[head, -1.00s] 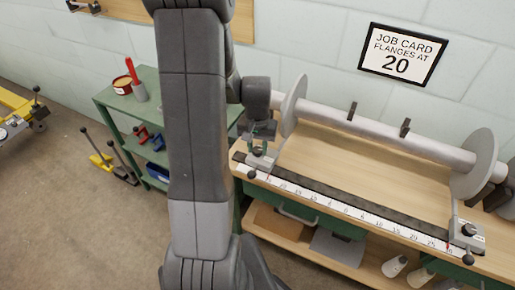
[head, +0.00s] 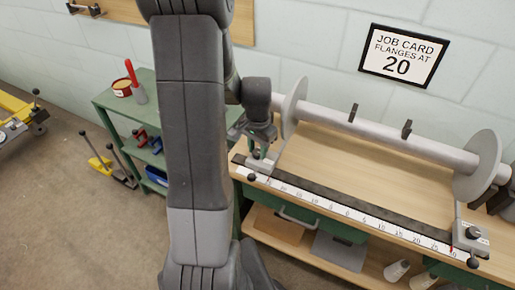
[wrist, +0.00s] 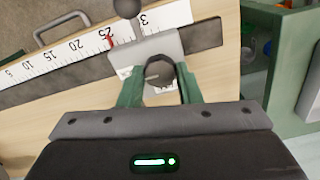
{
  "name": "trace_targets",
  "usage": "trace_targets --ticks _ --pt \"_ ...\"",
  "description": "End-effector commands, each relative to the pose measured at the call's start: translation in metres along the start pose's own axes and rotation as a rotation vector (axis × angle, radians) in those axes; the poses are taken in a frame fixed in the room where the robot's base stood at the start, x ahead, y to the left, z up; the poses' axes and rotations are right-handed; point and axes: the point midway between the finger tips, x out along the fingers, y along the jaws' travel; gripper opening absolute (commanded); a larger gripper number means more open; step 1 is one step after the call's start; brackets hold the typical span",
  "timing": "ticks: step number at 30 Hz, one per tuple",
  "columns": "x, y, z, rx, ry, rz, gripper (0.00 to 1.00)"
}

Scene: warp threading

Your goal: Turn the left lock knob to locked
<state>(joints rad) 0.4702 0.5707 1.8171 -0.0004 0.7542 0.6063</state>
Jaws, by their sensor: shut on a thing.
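The left lock knob (wrist: 159,71) is a dark round knob on a grey carriage block (wrist: 152,47) at the left end of the scale. My gripper (wrist: 160,88) has its green fingers on both sides of the knob and is shut on it. Small white labels lie beside the knob, partly covered; I cannot read the knob's setting. In the head view my gripper (head: 261,148) reaches down to the left carriage, below the left flange disc (head: 293,106). The fingers mostly hide the knob there. A red pointer (wrist: 110,41) shows near 25 on the scale.
A white scale strip (head: 345,213) runs along the bench (head: 345,165). A black ball handle (wrist: 126,8) stands beside the carriage. The right flange (head: 479,165) and right lock knob (head: 474,233) are at the far right. A job card (head: 404,56) reads 20.

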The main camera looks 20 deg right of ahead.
Motion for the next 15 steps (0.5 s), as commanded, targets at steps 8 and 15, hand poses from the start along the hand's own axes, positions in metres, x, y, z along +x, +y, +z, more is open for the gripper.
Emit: trace_targets --ticks 8,15 --pt "-0.0009 -0.0005 -0.0008 0.001 0.002 -0.002 0.33" --pt "-0.0005 -0.0002 -0.0004 0.0 0.001 -0.001 0.53"
